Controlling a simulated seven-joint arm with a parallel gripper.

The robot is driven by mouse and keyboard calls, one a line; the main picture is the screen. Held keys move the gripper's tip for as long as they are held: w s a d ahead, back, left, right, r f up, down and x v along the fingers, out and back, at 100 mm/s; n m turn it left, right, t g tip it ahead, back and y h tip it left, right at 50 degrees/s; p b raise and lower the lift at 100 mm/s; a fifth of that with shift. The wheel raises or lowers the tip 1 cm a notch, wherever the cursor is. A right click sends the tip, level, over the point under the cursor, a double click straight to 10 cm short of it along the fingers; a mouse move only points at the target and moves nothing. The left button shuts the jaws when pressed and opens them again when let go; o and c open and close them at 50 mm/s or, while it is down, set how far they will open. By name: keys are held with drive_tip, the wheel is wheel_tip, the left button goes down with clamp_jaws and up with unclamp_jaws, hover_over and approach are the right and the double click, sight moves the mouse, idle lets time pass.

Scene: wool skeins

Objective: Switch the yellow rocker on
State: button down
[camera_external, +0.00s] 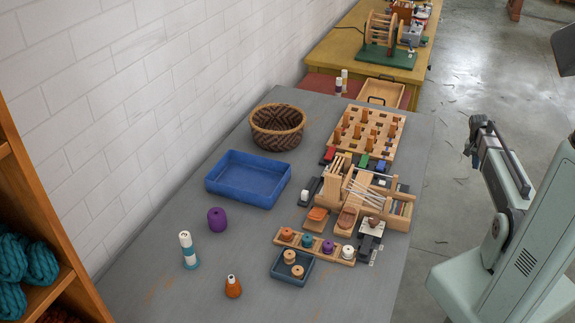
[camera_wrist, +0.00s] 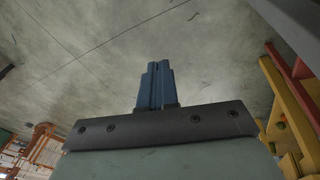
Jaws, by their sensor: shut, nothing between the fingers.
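My gripper (camera_wrist: 157,66) is shut and empty in the wrist view, its two dark blue fingers side by side against a grey floor. In the external view my arm is at the right, off the table's right side and well apart from the things on it. A row of small coloured pieces, with a red one (camera_external: 328,155), a green one (camera_external: 363,160) and a blue one (camera_external: 380,165), lies below the pegged wooden board. I cannot clearly make out a yellow rocker in it; part of the row is hidden by a wooden rack.
The grey table (camera_external: 330,110) also holds a blue tray (camera_external: 238,195), a woven basket (camera_external: 277,140), a pegged board (camera_external: 396,124), a wooden rack (camera_external: 335,185), a spool rail (camera_external: 315,253) and a purple skein (camera_external: 217,219).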

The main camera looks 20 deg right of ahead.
drive_tip(key=w+a+r+n+t, duration=0.1)
drive_tip(key=w+a+r+n, duration=0.2)
drive_tip(key=w+r, duration=0.8)
drive_tip(key=w+a+r+n+y, duration=0.1)
drive_tip(key=w+a+r+n, duration=0.2)
drive_tip(key=a, duration=0.6)
drive_tip(key=w+a+r+n+y, duration=0.1)
drive_tip(key=w+a+r+n, duration=0.25)
drive_tip(key=a, duration=0.65)
drive_tip(key=w+a+r+n+y, duration=0.2)
drive_tip(key=a+n, duration=0.2)
drive_tip(key=a, duration=0.5)
drive_tip(key=a+r+n+g, duration=0.1)
drive_tip(key=a+n, duration=0.3)
drive_tip(key=a, duration=0.6)
drive_tip(key=s+a+r+n+g+y, duration=0.1)
drive_tip(key=a+r+n, duration=0.2)
drive_tip(key=a, duration=0.8)
drive_tip(key=shift+r+n+g, duration=0.3)
drive_tip(key=shift+r+n, duration=0.05)
drive_tip(key=x, duration=1.4)
